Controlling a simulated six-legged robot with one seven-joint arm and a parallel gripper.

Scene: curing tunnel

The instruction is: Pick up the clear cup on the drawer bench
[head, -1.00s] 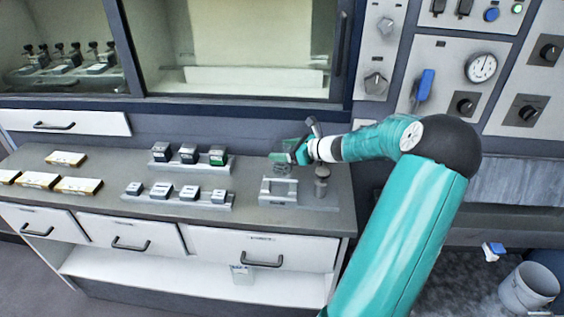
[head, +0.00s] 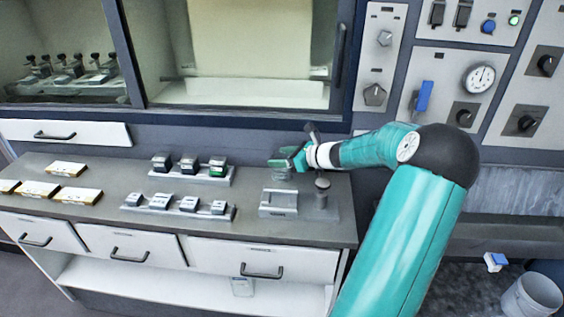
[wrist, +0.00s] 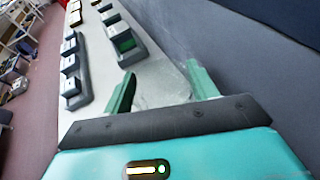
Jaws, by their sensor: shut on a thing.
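The clear cup (head: 284,173) shows faintly at the right part of the drawer bench (head: 250,222), behind a grey block fixture. My gripper (head: 287,161) is at the cup, with its green fingers on either side of it. In the wrist view the fingers of my gripper (wrist: 160,88) are spaced apart around the see-through cup (wrist: 162,92), whose outline is hard to make out. The gripper is shut on the cup. I cannot tell whether the cup's base touches the bench.
A grey block fixture (head: 278,204) and a post with a round knob (head: 322,190) stand close to the cup. Racks of dark-topped blocks (head: 190,171) and grey blocks (head: 175,206) are to the left, with yellow-edged blocks (head: 70,195) beyond. The cabinet wall is close behind.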

